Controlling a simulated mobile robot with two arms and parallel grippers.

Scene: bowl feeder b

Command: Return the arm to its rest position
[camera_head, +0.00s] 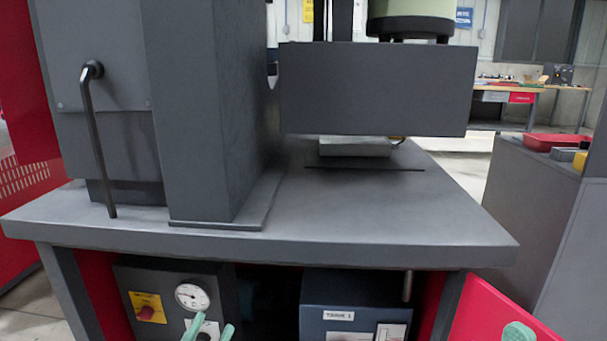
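My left gripper (210,332) shows at the bottom edge, left of centre. Its two pale green fingertips stand apart with nothing seen between them, in front of the dark control box under the grey machine table (370,212). Only the tips show; the rest of the arm is below the picture. A pale green rounded piece at the bottom right, in front of a red panel, looks like part of my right gripper (518,332). Its fingers cannot be told apart.
A grey machine with a black lever (97,140) stands on the table. Below are a control box with a gauge (192,297) and a blue-grey box (345,290). A red panel (490,310) is at lower right. A grey cabinet (535,210) stands at right.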

